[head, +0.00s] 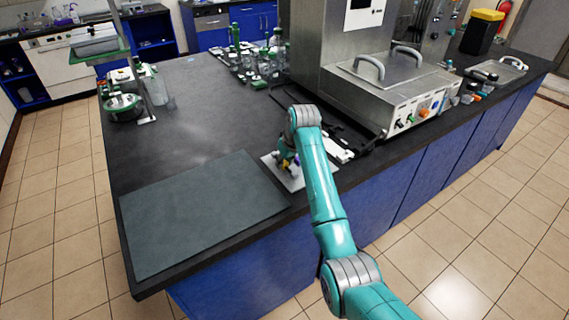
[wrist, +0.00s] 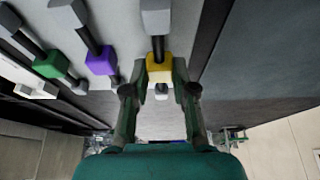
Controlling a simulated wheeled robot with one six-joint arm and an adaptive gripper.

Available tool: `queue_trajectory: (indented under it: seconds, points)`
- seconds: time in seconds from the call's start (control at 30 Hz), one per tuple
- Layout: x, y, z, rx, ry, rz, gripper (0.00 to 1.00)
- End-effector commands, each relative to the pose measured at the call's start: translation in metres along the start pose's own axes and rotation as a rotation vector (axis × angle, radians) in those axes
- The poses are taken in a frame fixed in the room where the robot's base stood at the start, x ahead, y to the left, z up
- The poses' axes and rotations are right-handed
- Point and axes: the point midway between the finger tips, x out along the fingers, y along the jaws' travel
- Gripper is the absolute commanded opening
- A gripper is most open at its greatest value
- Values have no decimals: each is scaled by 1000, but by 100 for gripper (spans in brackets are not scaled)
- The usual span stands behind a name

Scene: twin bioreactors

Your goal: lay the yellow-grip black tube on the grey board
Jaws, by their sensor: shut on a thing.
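The black tube with the yellow grip (wrist: 160,68) is in the wrist view, with a grey block at its upper end. My gripper (wrist: 160,90) is shut on the yellow grip, one finger on each side. The tube is in line with its neighbours over a pale plate; I cannot tell whether it is lifted off. The grey board (head: 200,212) lies flat and bare at the front left of the bench in the head view. Its dark surface also shows at the right in the wrist view (wrist: 270,60). In the head view my arm hides most of the gripper and tube.
A purple-grip tube (wrist: 100,60) and a green-grip tube (wrist: 50,64) stand left of the held one. The pale plate (head: 293,184) sits beside the board's right edge. A steel machine (head: 390,85) stands behind to the right. Bench space behind the board is clear.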

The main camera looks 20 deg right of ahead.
Motion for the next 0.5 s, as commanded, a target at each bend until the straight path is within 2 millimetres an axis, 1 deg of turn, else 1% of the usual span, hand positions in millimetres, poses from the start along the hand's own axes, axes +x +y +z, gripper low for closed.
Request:
queue_trajectory:
  seconds: [0.03, 0.1, 0.47, 0.5]
  points:
    - [6, 0, 2, 0, 0, 0, 0]
    - [9, 0, 3, 0, 1, 0, 0]
    - [12, 0, 5, 0, 1, 0, 0]
    - [11, 0, 4, 0, 1, 0, 36]
